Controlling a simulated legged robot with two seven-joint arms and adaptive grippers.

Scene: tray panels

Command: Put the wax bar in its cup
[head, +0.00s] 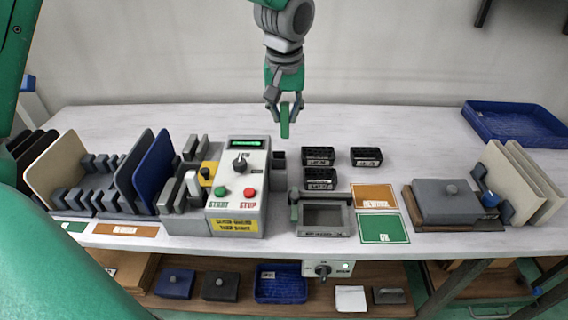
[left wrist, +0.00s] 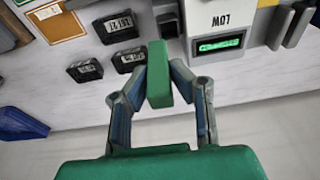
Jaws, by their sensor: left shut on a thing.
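The wax bar is a slim green bar (head: 285,124), held upright in my left gripper (head: 284,106) above the back of the table. In the left wrist view the green bar (left wrist: 158,75) sits between the two fingers of my left gripper (left wrist: 155,84), which is shut on it. A small dark square holder (head: 279,158), which looks like the cup, stands against the right side of the control box. It also shows in the left wrist view (left wrist: 168,23), beyond the bar's tip. The bar is apart from it and higher. My right gripper is not in view.
The control box (head: 239,190) has a green display and buttons. Black labelled trays (head: 319,156) stand right of the holder. A grey open bin (head: 324,219) is in front. Upright panels (head: 60,170) fill the left; a blue tray (head: 515,122) lies back right. The back strip of table is clear.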

